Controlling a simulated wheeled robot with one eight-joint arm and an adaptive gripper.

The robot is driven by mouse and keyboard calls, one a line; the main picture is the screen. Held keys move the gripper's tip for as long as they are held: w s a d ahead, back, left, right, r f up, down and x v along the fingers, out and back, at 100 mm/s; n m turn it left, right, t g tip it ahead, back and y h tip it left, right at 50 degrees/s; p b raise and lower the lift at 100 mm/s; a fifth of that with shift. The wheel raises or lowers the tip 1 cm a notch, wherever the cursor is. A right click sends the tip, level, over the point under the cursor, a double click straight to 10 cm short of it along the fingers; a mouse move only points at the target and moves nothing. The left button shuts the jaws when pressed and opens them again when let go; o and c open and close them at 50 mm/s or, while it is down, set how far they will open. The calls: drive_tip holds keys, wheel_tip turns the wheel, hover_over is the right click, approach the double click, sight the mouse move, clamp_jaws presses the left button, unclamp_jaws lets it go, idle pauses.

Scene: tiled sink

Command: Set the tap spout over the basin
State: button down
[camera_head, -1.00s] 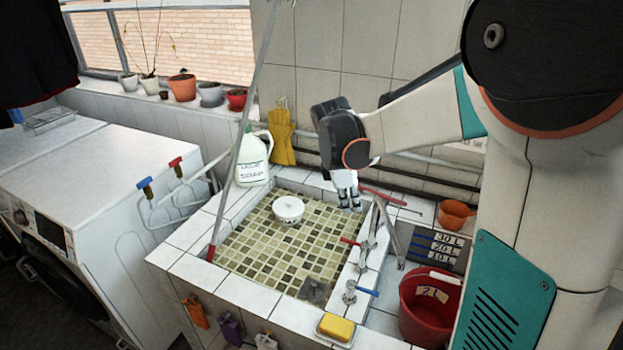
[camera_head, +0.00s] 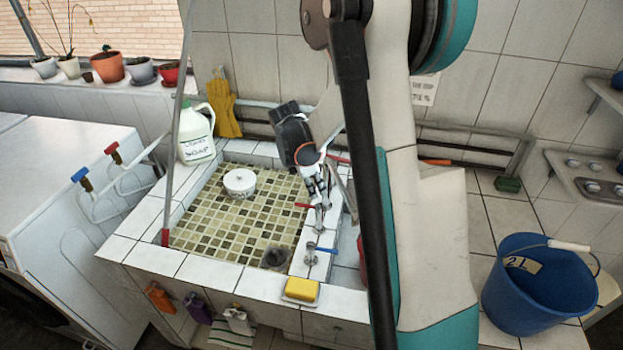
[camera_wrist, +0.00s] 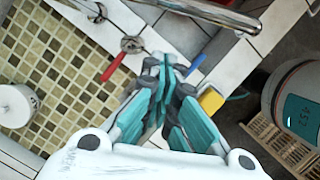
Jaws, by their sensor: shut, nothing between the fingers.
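In the head view the spout (camera_head: 345,187) is partly hidden by my arm. The basin (camera_head: 200,228) has a mosaic floor and lies left of the tap. The red tap handle (camera_head: 303,206) and blue tap handle (camera_head: 326,250) sit on the ledge; the red handle (camera_wrist: 115,68) and blue handle (camera_wrist: 196,65) also show in the wrist view. My gripper (camera_head: 321,196) is shut and empty, pointing down close to the tap; its fingers fill the middle of the wrist view (camera_wrist: 163,75).
A white round tub (camera_head: 239,182) is in the basin. A soap jug (camera_head: 196,140) stands on the back left rim, and a slanted pole crosses the left side. A yellow sponge (camera_head: 301,289) lies on the front ledge. A blue bucket (camera_head: 535,290) stands at right.

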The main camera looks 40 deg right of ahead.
sight(341, 192)
drive_tip(key=shift+s+d+f, duration=0.1)
drive_tip(key=shift+s+d, duration=0.15)
drive_tip(key=shift+d, duration=0.35)
drive_tip(key=shift+s+d+f, duration=0.1)
drive_tip(key=shift+s+d, duration=0.1)
drive_tip(key=shift+d, duration=0.4)
drive_tip(key=shift+s+d+f, duration=0.1)
drive_tip(key=shift+s+d, duration=0.15)
drive_tip(key=shift+d, duration=0.35)
drive_tip(key=shift+d, duration=0.1)
drive_tip(key=shift+s+d+n+t+b, duration=0.15)
drive_tip(key=shift+s+d+n+b, duration=0.2)
drive_tip(key=shift+d+n, duration=0.2)
drive_tip(key=shift+s+d+n+t+b, duration=0.2)
drive_tip(key=shift+s+d+n, duration=0.25)
drive_tip(key=shift+d, duration=0.15)
drive_tip(key=s+d+n+b, duration=0.1)
drive_tip(key=d+n, duration=0.1)
drive_tip(key=d, duration=0.4)
drive_tip(key=shift+s, duration=0.3)
drive_tip(key=shift+r+t, duration=0.1)
drive_tip(key=shift+t, duration=0.15)
